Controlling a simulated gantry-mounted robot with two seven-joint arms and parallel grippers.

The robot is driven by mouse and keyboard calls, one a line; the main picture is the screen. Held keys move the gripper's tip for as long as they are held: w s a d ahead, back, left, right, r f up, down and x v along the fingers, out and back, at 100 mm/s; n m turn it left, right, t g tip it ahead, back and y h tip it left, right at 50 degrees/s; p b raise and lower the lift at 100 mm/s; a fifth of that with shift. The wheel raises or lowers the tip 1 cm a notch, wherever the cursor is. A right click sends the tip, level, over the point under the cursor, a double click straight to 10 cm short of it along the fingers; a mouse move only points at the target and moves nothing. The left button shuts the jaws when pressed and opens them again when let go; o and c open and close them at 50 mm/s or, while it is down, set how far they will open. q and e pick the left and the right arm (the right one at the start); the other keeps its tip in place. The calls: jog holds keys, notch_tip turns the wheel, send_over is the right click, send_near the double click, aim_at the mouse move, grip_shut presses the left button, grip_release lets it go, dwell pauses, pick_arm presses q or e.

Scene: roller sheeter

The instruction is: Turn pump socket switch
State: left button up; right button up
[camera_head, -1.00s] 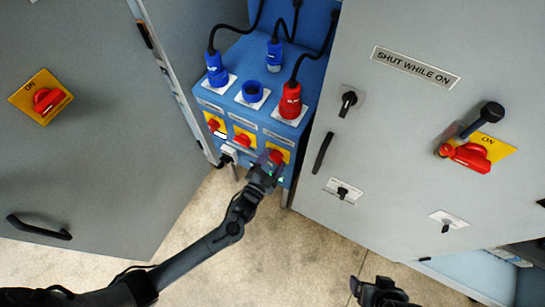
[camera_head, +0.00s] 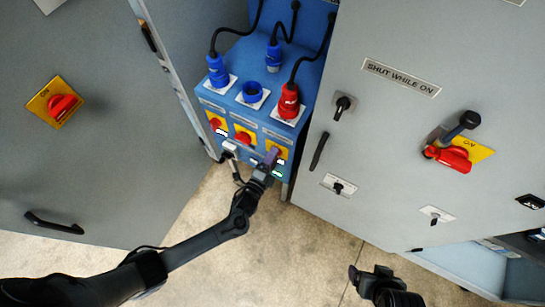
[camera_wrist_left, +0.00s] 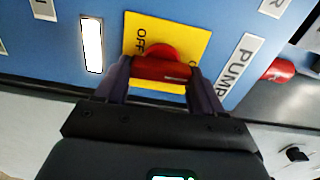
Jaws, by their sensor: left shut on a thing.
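The pump socket switch is a red knob on a yellow plate, marked OFF, beside a PUMP label (camera_wrist_left: 236,72). In the left wrist view the red knob (camera_wrist_left: 163,67) lies between the two fingers of my left gripper (camera_wrist_left: 164,80), which is shut on it. The knob's grip bar lies roughly across that picture. In the head view my left gripper (camera_head: 268,163) is at the rightmost switch on the blue socket box (camera_head: 238,112) and largely hides the knob. My right gripper (camera_head: 371,280) is low in the head view, away from the box; its jaw opening is unclear.
Two more red switches on yellow plates sit left of it, one in the middle (camera_head: 243,137). A red plug (camera_head: 289,101) stands above. Grey cabinets flank the box; the right one has a black handle (camera_head: 319,151) and a large red switch (camera_head: 449,157). Floor is clear.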

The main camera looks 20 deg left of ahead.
pick_arm(q)
jog(key=shift+m, duration=0.3)
jog(key=o, duration=1)
jog(key=shift+o, duration=0.2)
jog(key=shift+s, duration=0.15)
jog(key=s+a+p, duration=0.1)
jog(key=s+p, duration=0.1)
jog(key=s, duration=0.8)
jog(key=shift+s+a, duration=0.15)
jog(key=shift+s, duration=0.1)
